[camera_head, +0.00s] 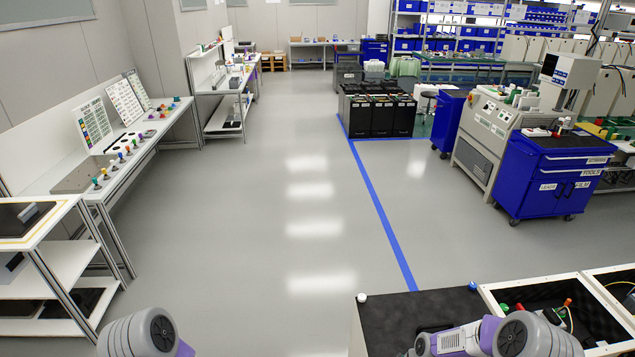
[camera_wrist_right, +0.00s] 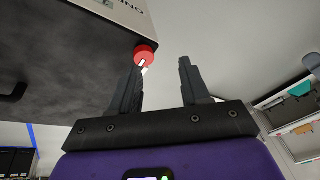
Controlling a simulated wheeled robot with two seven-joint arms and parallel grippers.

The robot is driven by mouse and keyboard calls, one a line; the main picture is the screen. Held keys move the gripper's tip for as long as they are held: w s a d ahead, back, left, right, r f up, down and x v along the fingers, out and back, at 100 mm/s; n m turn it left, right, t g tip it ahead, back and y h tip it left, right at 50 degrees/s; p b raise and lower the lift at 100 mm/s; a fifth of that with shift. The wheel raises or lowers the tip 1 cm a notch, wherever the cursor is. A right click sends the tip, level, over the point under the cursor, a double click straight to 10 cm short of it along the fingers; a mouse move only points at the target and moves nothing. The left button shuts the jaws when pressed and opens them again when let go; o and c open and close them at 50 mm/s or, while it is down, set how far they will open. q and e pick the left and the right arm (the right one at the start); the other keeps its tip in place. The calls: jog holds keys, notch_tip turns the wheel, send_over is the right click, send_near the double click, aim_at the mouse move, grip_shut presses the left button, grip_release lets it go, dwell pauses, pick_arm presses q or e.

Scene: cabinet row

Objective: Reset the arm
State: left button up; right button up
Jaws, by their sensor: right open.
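In the right wrist view my right gripper (camera_wrist_right: 160,78) is open. Its two dark fingers stand apart with nothing between them. A red round knob (camera_wrist_right: 145,54) shows just beyond the tip of its left finger; whether they touch I cannot tell. In the head view my right arm (camera_head: 520,335) is low at the bottom right, over the near edge of a dark-topped table. My left arm (camera_head: 140,333) shows only as a grey and purple link at the bottom left, and its gripper is out of view.
A dark panel (camera_wrist_right: 60,60) with a white lettered part fills the upper left of the wrist view. In the head view a black tabletop (camera_head: 420,308) and open white-edged bins (camera_head: 545,290) lie at the right. Shelves (camera_head: 60,262) stand at the left. The grey floor between is clear.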

jog(key=s+a+f+m, duration=0.2)
jog(key=s+a+m, duration=0.4)
jog(key=s, duration=0.2)
jog(key=s+a+f+m, duration=0.2)
jog(key=s+a+m, duration=0.4)
jog(key=s, duration=0.3)
notch_tip(320, 180, down, 12)
jog(key=b, duration=1.1)
jog(key=shift+d+r+y, duration=0.2)
jog(key=shift+r+y, duration=0.05)
jog(key=shift+y, duration=0.15)
